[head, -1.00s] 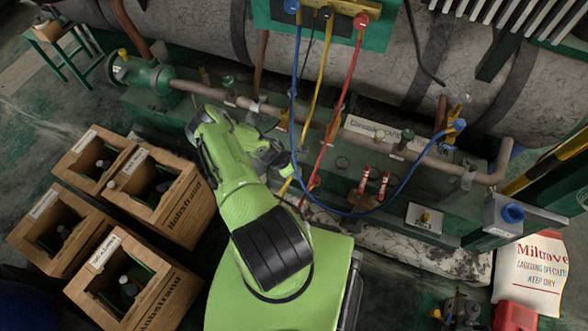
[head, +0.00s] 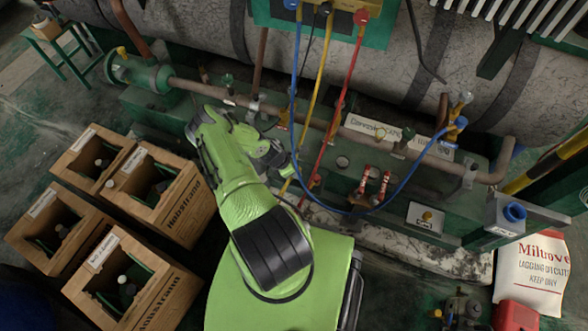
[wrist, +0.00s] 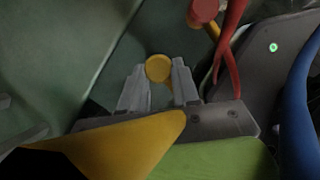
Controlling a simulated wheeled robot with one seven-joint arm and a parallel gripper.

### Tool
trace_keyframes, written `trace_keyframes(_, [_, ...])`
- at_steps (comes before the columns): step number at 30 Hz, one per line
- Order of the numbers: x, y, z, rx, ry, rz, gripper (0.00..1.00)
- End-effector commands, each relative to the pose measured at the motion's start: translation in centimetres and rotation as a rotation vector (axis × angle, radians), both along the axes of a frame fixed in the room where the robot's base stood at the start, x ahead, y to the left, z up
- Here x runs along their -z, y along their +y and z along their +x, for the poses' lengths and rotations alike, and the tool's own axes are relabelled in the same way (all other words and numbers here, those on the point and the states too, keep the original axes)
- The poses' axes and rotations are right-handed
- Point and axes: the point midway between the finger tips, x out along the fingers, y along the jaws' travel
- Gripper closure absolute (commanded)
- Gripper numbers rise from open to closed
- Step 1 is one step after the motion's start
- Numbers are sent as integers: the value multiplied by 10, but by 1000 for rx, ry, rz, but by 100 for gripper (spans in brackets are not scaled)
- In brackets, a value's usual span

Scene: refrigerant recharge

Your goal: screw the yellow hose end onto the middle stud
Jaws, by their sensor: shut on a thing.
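My gripper (wrist: 160,80) is shut on the yellow hose end (wrist: 158,68), whose round yellow face shows between the two grey fingertips in the wrist view. The yellow hose (wrist: 120,145) crosses close to the wrist camera. In the head view the yellow hose (head: 317,85) hangs from the middle of the manifold (head: 338,10) and runs down behind my arm. There, my arm and wrist hide the gripper's fingertips and the hose end. I cannot pick out the middle stud, nor tell whether the hose end touches it.
A blue hose (head: 293,110) and a red hose (head: 343,95) hang beside the yellow one. The red hose (wrist: 228,50) passes close to the fingertips. A copper pipe (head: 350,133) runs behind my wrist. Wooden crates (head: 180,215) with bottles stand at left.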

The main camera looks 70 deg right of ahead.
Motion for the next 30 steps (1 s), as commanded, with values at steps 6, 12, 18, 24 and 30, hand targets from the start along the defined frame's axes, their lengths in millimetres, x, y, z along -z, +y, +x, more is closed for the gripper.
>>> trace_keyframes(6, [4, 0, 0, 0, 0, 0, 99])
trace_keyframes(12, [7, 0, 0, 0, 0, 0, 99])
trace_keyframes(18, [10, 0, 0, 0, 0, 0, 99])
trace_keyframes(24, [11, -1, 0, 9, -1, -1, 99])
trace_keyframes(30, [13, -2, 1, 87, -1, -1, 99])
